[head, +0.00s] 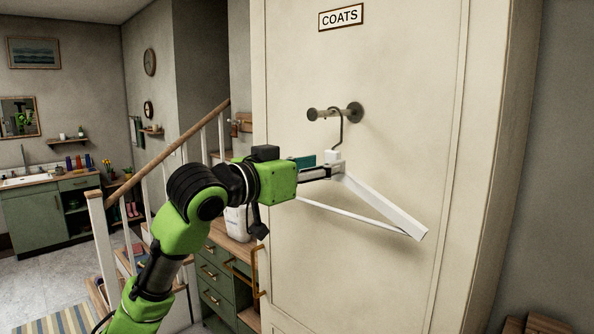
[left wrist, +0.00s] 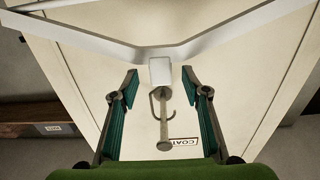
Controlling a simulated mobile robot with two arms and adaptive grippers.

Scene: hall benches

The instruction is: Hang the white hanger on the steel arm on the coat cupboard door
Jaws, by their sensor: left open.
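The white hanger (head: 385,200) is at the coat cupboard door (head: 410,90), its hook up at the steel arm (head: 325,114). In the head view the hook appears to pass over the steel arm near its wall plate, with the hanger below. My left gripper (head: 322,171) is at the hanger's neck block, from the left. In the left wrist view the gripper (left wrist: 159,74) is open, its fingers apart on either side of the white block, with gaps showing. The hook and steel arm (left wrist: 163,128) show between the fingers. My right gripper is not in view.
A COATS sign (head: 341,17) is above the steel arm. Left of the door stand a green drawer cabinet (head: 215,280) and a stair rail (head: 170,150). A wooden bench edge (head: 545,325) shows at lower right. The door face right of the hanger is clear.

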